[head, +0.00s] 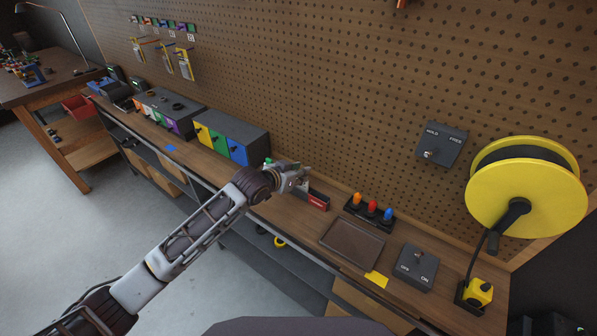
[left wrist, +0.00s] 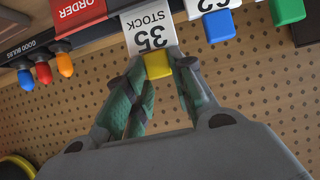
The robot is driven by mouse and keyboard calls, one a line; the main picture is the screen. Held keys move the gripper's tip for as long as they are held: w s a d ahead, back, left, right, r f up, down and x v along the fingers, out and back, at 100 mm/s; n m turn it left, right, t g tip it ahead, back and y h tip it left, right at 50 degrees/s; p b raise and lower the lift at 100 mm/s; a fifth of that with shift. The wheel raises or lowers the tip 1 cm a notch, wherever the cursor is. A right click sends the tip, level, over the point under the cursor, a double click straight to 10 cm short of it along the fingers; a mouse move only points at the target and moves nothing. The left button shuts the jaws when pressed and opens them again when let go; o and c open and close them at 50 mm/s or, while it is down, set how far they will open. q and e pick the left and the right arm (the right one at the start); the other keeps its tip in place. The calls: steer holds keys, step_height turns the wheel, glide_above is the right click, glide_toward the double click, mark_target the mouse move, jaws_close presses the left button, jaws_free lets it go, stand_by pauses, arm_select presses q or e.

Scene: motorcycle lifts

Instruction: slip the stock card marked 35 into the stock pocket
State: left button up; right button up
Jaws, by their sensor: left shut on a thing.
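The stock card marked 35 (left wrist: 150,38) is white with a yellow tab. In the left wrist view my left gripper (left wrist: 157,68) is shut on that tab, with the card reaching out beyond the fingertips. In the head view my left gripper (head: 300,183) is over the bench, beside a red holder (head: 318,200). A red piece lettered ORDER (left wrist: 77,12) lies just left of the card in the left wrist view. I cannot make out the stock pocket's mouth or whether the card touches it. My right gripper is not in view.
Another white card with a blue tab (left wrist: 219,25) and a green tab (left wrist: 286,10) are close right of the held card. A bulb rack (head: 368,216), a tray (head: 352,241) and a switch box (head: 416,268) stand right of the gripper. Coloured drawers (head: 238,143) stand left.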

arm_select(q)
steer(key=shift+f, duration=0.45)
steer(key=shift+f, duration=0.1)
stand_by(0.4)
steer(key=o, duration=0.9)
steer(key=shift+o, duration=0.2)
steer(key=v, duration=1.2)
steer(key=shift+s+f, duration=0.1)
steer(key=shift+f, duration=0.05)
stand_by(0.8)
